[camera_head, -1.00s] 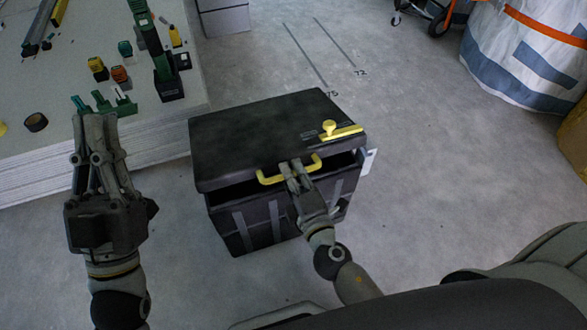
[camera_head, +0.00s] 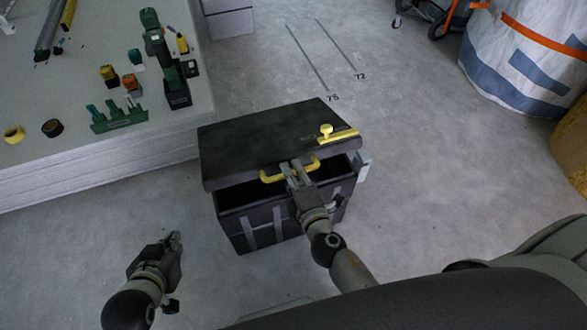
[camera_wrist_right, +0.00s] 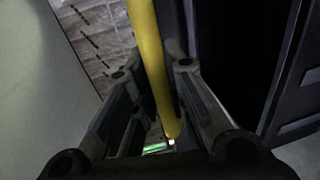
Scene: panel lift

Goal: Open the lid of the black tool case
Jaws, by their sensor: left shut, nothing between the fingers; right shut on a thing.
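The black tool case (camera_head: 262,228) stands on the concrete floor in the middle of the head view. Its lid (camera_head: 255,148) is partly raised at the near edge, with a dark gap over the body. A yellow handle (camera_head: 270,177) sits on the lid's front edge. My right gripper (camera_head: 290,168) is shut on this handle; in the right wrist view the yellow bar (camera_wrist_right: 150,60) runs between its fingers. My left gripper (camera_head: 176,240) is shut and empty, low over the floor to the left of the case, apart from it.
A stack of pale panels (camera_head: 120,155) at upper left carries a green drill (camera_head: 172,75), tape rolls and small tools. A yellow level-like piece (camera_head: 338,135) lies on the lid. A white bag (camera_head: 520,60) stands at upper right.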

